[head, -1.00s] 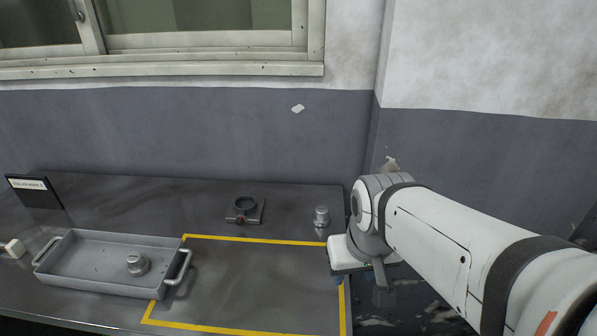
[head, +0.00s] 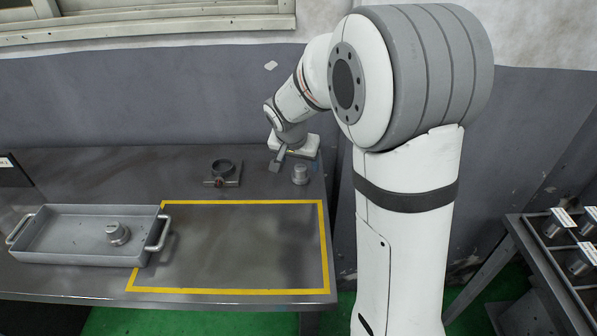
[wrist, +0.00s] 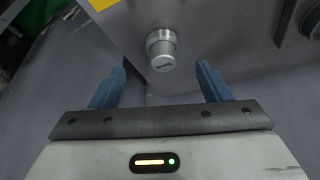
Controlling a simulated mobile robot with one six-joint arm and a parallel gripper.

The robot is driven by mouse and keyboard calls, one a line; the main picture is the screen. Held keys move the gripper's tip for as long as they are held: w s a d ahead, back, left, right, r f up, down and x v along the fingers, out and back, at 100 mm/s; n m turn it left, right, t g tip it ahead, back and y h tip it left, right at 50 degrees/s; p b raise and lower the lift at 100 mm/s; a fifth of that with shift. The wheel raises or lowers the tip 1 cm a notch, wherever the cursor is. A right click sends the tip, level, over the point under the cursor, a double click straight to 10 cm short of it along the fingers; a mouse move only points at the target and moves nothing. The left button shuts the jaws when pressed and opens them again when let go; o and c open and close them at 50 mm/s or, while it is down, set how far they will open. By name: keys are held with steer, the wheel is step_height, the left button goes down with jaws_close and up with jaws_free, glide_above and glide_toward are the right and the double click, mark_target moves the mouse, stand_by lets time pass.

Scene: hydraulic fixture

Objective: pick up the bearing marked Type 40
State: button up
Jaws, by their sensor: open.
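A short metal cylinder, a bearing (head: 300,175), stands upright on the bench near its right back edge. In the wrist view the same bearing (wrist: 162,50) is ahead of my gripper (wrist: 161,69), roughly centred between the two blue fingers. The mark on its top is too small to read. My gripper is open with nothing between its fingers. In the head view my gripper (head: 278,160) hangs above the back of the bench, just left of the bearing.
A ring clamp fixture (head: 222,172) sits left of the bearing, close to my gripper. A yellow-taped area (head: 228,293) in front is empty. A rack (head: 540,262) with several labelled metal parts stands at the right. The wall is close behind the bench.

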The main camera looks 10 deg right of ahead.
mark_target(300, 168)
steer(key=x, duration=0.3)
steer(key=w+x, duration=0.1)
steer(key=x, duration=0.2)
steer(key=shift+w+d+f+p, duration=0.1)
steer(key=shift+f+p, duration=0.1)
steer(key=shift+p, duration=0.2)
steer(key=c, duration=1.1)
